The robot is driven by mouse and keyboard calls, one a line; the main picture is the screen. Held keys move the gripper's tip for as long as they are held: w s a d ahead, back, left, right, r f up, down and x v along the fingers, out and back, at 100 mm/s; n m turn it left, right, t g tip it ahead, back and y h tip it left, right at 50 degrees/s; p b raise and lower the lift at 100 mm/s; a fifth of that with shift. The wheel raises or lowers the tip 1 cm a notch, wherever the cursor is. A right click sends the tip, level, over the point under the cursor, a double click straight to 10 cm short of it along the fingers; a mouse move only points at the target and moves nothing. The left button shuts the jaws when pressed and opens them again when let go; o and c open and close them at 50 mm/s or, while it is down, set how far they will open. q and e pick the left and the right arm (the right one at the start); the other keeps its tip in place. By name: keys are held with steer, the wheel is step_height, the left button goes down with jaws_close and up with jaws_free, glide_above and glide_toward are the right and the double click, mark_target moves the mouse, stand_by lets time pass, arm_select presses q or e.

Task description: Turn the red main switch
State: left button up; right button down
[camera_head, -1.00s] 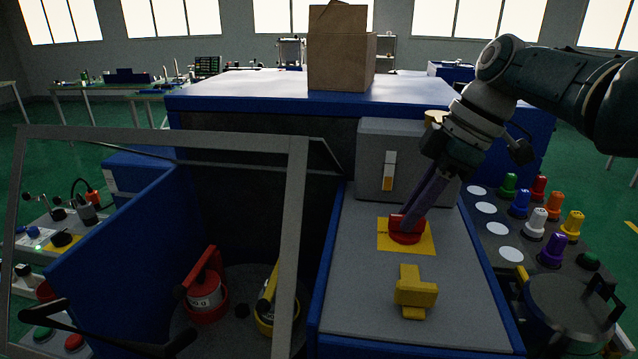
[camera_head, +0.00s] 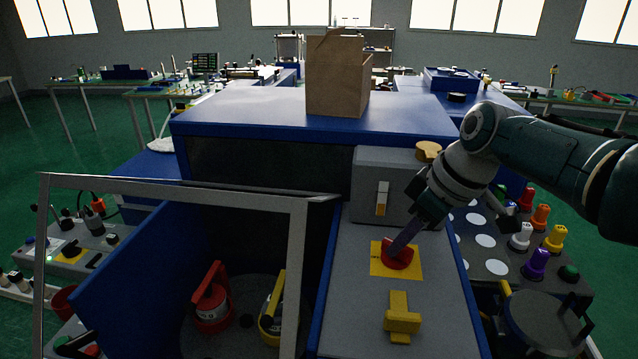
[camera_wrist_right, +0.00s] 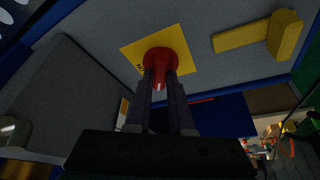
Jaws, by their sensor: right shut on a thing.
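The red main switch (camera_head: 398,260) is a round red knob with a raised grip, on a square yellow plate (camera_head: 416,272) on the grey top right of the open bay. My right gripper (camera_head: 395,250) reaches down to it at a slant, its two purple-grey fingers shut on the knob's grip. In the right wrist view the fingertips (camera_wrist_right: 160,75) straddle the red grip, and the red switch (camera_wrist_right: 172,50) shows round them. Dark lettering shows at one edge of the yellow plate (camera_wrist_right: 133,52). My left gripper is not in view.
A yellow handle (camera_head: 402,322) stands on the grey top in front of the switch. A grey box (camera_head: 372,175) with a small white and orange part stands behind it. A grey frame (camera_head: 180,186) crosses the left. Coloured knobs (camera_head: 540,262) stand at the right.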

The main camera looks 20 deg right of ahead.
steer(key=m+p, duration=0.1)
steer(key=m, duration=0.1)
steer(key=m+h+p, duration=0.1)
steer(key=shift+a+r+m, duration=0.15)
steer(key=shift+r+m, duration=0.05)
steer(key=shift+m, duration=0.2)
steer(key=m, duration=0.1)
steer(key=m+h+p, duration=0.1)
steer(key=m, duration=0.1)
steer(key=shift+a+f+m+h, duration=0.1)
steer(key=shift+f+m+h, duration=0.05)
steer(key=shift+m+h, duration=0.65)
steer(key=shift+m, duration=0.6)
steer(key=shift+m+h, duration=0.3)
steer(key=shift+m, duration=0.8)
steer(key=c, duration=0.8)
jaws_free()
